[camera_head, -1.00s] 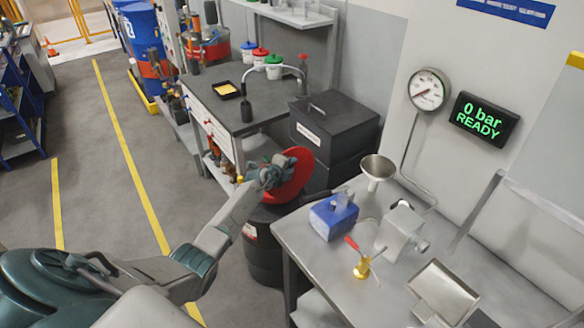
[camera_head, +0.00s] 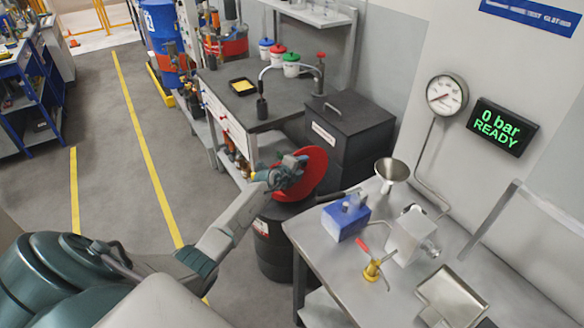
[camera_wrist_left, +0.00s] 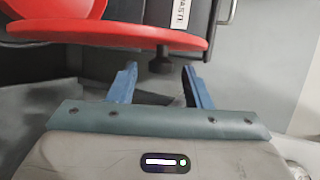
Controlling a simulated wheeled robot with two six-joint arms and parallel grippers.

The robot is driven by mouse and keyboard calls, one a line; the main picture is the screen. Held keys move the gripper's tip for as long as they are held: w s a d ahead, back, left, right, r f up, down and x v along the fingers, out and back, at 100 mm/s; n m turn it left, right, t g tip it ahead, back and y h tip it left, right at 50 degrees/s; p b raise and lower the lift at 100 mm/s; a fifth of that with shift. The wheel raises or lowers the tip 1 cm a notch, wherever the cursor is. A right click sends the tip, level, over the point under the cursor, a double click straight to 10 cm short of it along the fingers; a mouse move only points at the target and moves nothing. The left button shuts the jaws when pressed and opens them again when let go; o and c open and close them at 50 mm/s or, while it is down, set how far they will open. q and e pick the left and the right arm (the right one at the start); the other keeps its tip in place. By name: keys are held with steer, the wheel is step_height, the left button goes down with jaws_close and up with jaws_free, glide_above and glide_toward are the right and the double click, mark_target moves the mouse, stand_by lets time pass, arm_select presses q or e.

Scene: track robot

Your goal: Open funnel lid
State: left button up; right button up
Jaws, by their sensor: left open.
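The red round funnel lid (camera_head: 314,174) stands tilted up above the top of a dark drum (camera_head: 272,252) in the head view. My left gripper (camera_head: 292,168) is at the lid's near left face and covers part of it. In the left wrist view the red rim (camera_wrist_left: 110,37) crosses the upper left. There my left gripper (camera_wrist_left: 160,80) has its two blue fingers apart, with a small dark knob (camera_wrist_left: 160,63) just beyond and between their tips. I cannot tell whether the fingers touch anything. My right gripper is not in view.
A steel table to the right carries a blue box (camera_head: 345,217), a metal funnel (camera_head: 391,173), a valve with a red lever (camera_head: 372,269) and a tray (camera_head: 450,298). A black cabinet (camera_head: 346,135) stands behind the lid. The floor to the left is clear.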

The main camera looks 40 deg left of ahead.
arm_select(q)
steer(key=p+v, duration=0.2)
steer(key=v, duration=0.6)
steer(key=shift+d+r, duration=0.1)
